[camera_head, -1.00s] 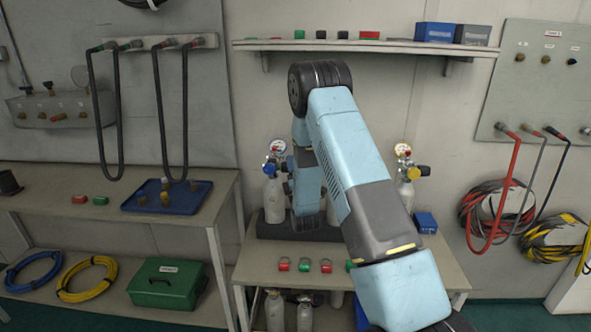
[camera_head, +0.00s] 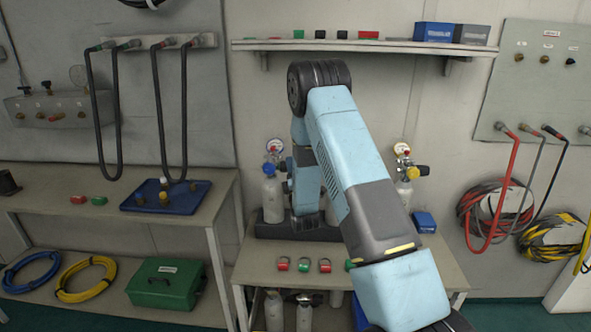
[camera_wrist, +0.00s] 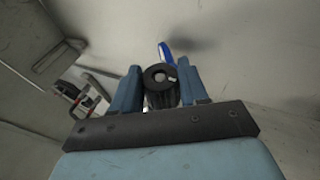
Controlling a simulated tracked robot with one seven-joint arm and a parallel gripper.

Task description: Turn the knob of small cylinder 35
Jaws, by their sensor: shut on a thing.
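My gripper (camera_wrist: 158,82) has its two blue fingers on either side of a black round knob (camera_wrist: 161,98) in the wrist view, and it is shut on this knob. The knob's end shows a dark ring with a pale centre. In the head view, my arm hides the knob and most of the middle of the cylinder row. A white small cylinder (camera_head: 272,200) with a gauge stands at the left of the row. Another (camera_head: 404,190) with a yellow fitting and a black knob stands at the right. No number 35 is readable.
The cylinders stand in a dark rack (camera_head: 285,230) on a bench (camera_head: 255,262). Red and green tags (camera_head: 304,265) lie at its front, and a blue box (camera_head: 424,222) lies at right. A wall shelf (camera_head: 330,46) runs above. Hoses (camera_head: 505,195) hang at right.

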